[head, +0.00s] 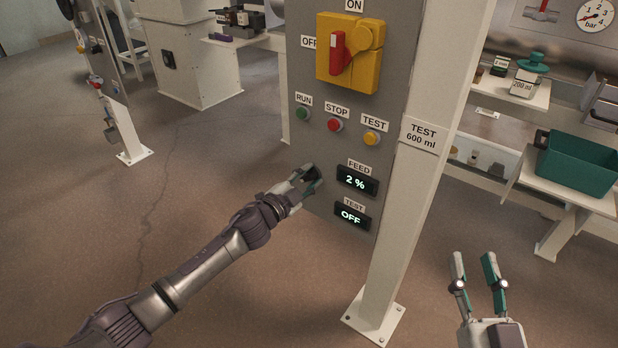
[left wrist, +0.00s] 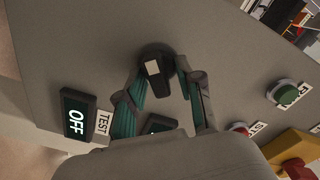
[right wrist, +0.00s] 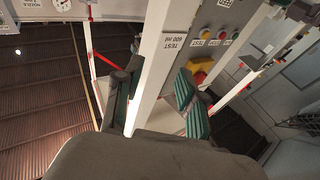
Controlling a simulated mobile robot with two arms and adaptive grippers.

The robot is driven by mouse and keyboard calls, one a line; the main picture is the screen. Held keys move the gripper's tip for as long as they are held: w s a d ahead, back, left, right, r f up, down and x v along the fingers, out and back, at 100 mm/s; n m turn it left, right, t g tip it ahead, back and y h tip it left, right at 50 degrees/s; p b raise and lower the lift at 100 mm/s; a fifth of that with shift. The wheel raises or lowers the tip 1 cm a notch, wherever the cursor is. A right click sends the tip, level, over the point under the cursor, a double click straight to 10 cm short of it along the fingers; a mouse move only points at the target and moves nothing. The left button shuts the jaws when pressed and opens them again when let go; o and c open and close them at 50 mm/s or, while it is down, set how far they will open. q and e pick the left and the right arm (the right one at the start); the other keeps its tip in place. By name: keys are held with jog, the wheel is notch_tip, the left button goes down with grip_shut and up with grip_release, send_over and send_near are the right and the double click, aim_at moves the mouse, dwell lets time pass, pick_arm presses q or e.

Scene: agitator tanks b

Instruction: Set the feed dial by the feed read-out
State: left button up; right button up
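The feed dial (left wrist: 155,72) is a black knob with a pale mark on the grey panel (head: 395,60). My left gripper (head: 307,178) is at the dial, its fingertips on either side of the knob in the left wrist view; whether both touch it I cannot tell. In the head view the fingers mostly hide the dial. The feed read-out (head: 356,181) beside it shows 2 %. The test read-out (head: 351,215) below shows OFF. My right gripper (head: 473,256) is open and empty, low at the right, away from the panel.
Above the dial are the green RUN button (head: 302,113), red STOP button (head: 335,125), yellow TEST button (head: 371,138) and a red-handled switch (head: 340,52). A white post (head: 420,190) with a "TEST 600 ml" label stands right of the panel. A teal bin (head: 580,163) sits at the right.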

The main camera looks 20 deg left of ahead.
pick_arm(q)
jog(key=shift+f+m+p, duration=0.1)
jog(key=shift+m+p, duration=0.2)
jog(key=o, duration=0.8)
pick_arm(e)
notch_tip(320, 180, down, 3)
jog(key=shift+w+d+r+g, duration=0.1)
jog(key=shift+w+r+g, duration=0.1)
jog(key=shift+g, duration=0.7)
pick_arm(q)
jog(key=shift+s, duration=0.1)
jog(key=v, duration=1.1)
jog(key=shift+s+a, duration=0.15)
jog(key=shift+s, duration=0.25)
